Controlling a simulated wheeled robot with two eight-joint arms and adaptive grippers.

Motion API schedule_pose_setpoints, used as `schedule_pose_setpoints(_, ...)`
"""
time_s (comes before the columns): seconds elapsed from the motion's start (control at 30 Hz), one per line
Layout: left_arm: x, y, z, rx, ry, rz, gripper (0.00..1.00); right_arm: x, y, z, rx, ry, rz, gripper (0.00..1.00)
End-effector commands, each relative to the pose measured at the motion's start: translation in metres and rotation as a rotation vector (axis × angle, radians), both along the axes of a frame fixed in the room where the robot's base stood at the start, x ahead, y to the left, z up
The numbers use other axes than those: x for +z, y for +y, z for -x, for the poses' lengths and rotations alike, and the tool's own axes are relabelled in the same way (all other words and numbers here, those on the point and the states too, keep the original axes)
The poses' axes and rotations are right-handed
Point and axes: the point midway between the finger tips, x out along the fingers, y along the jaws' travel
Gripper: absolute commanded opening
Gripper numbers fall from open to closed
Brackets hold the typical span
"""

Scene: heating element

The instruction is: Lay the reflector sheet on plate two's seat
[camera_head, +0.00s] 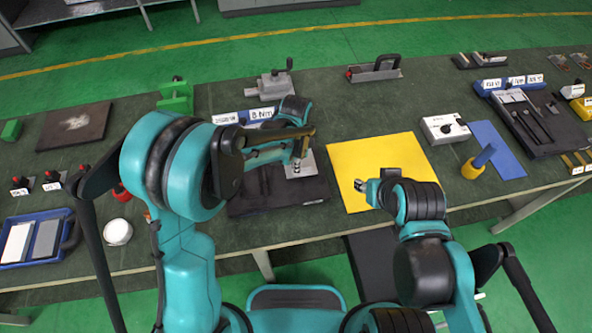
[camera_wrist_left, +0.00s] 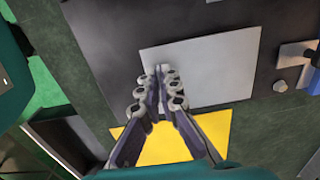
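The reflector sheet (camera_head: 301,165) is a light grey rectangle at the right end of a dark plate (camera_head: 250,206). In the left wrist view the sheet (camera_wrist_left: 215,65) overlaps the dark plate (camera_wrist_left: 112,62); whether it touches the plate or hangs just above is not clear. My left gripper (camera_head: 301,153) is over the sheet. In the wrist view its fingertips (camera_wrist_left: 162,80) come together over the sheet's left part and look shut on it; the pinched spot itself is hidden. My right gripper (camera_head: 362,186) is over the yellow mat, with its fingers too small to read.
The yellow mat (camera_head: 355,160) lies right of the dark plate. A white box with a dial (camera_head: 444,129) and a blue mat (camera_head: 497,150) are farther right. A grey clamp (camera_head: 273,85) and blue label holders (camera_head: 226,119) stand behind the plate. A white round object (camera_head: 118,232) is at the left.

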Motion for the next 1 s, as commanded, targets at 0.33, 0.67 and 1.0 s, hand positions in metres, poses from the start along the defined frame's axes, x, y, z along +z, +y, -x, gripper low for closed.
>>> schedule_pose_setpoints(0.33, -0.0156, -0.0003, 0.0, 0.0, 0.0, 0.0, 0.0, -0.0052, 0.0, 0.0, 0.0, 0.0, 0.0, 0.4)
schedule_pose_setpoints(0.67, -0.0186, -0.0004, -0.0001, 0.0, 0.0, 0.0, 0.26, -0.008, 0.0, 0.0, 0.0, 0.0, 0.0, 0.4)
schedule_pose_setpoints(1.0, -0.0167, -0.0004, -0.0001, 0.001, 0.0, 0.0, 0.26, -0.0063, 0.0, 0.0, 0.0, 0.0, 0.0, 0.4)
